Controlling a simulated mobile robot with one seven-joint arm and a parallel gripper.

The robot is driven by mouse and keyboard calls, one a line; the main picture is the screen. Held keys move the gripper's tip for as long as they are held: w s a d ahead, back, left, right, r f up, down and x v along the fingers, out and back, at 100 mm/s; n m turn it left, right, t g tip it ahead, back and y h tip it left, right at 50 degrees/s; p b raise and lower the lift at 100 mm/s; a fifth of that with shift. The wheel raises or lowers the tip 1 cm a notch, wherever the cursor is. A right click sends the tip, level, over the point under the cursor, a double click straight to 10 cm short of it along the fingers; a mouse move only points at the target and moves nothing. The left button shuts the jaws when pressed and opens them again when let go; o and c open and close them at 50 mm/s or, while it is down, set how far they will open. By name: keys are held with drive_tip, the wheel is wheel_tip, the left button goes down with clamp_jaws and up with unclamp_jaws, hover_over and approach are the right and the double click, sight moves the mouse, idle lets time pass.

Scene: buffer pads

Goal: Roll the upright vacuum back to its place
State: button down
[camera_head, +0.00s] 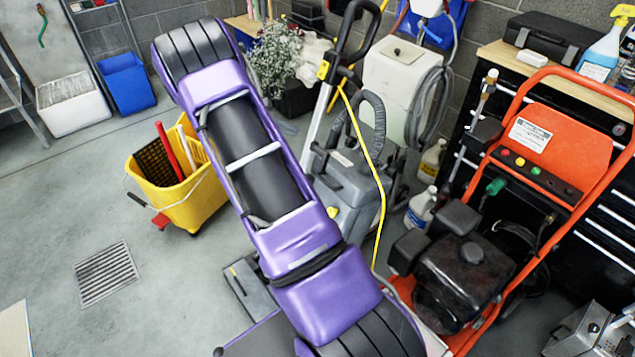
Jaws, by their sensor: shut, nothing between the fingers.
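A grey upright machine with a black loop handle, a hose and a yellow cord, which looks like the upright vacuum (352,195), stands right of centre. Its handle rises to the top of the view. A low grey part, probably its floor head, shows at the lower middle (250,290), partly hidden. My purple and black arm crosses the middle and covers much of the vacuum's left side and lower part. My gripper is outside the picture, so its relation to the vacuum cannot be seen.
A yellow mop bucket (188,195) stands left of my arm. An orange pressure washer (535,135) stands close on the right. A white tank (398,80), white jugs (420,208) and a plant (277,55) are behind. The floor around the drain grate (106,273) is clear.

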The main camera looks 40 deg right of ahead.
drive_tip(key=s+a+f+n+t, duration=0.1)
drive_tip(key=s+a+f+n, duration=0.25)
drive_tip(key=f+n, duration=0.25)
drive_tip(key=s+a+f+n+t, duration=0.1)
drive_tip(key=s+a+f+n, duration=0.25)
drive_tip(key=f+n, duration=0.2)
drive_tip(key=shift+m, duration=0.25)
drive_tip(key=x, duration=0.6)
drive_tip(key=b+x, duration=0.1)
drive_tip(key=x, duration=0.5)
drive_tip(key=shift+d, duration=0.5)
drive_tip(key=shift+d+f, duration=0.2)
drive_tip(key=shift+d, duration=0.4)
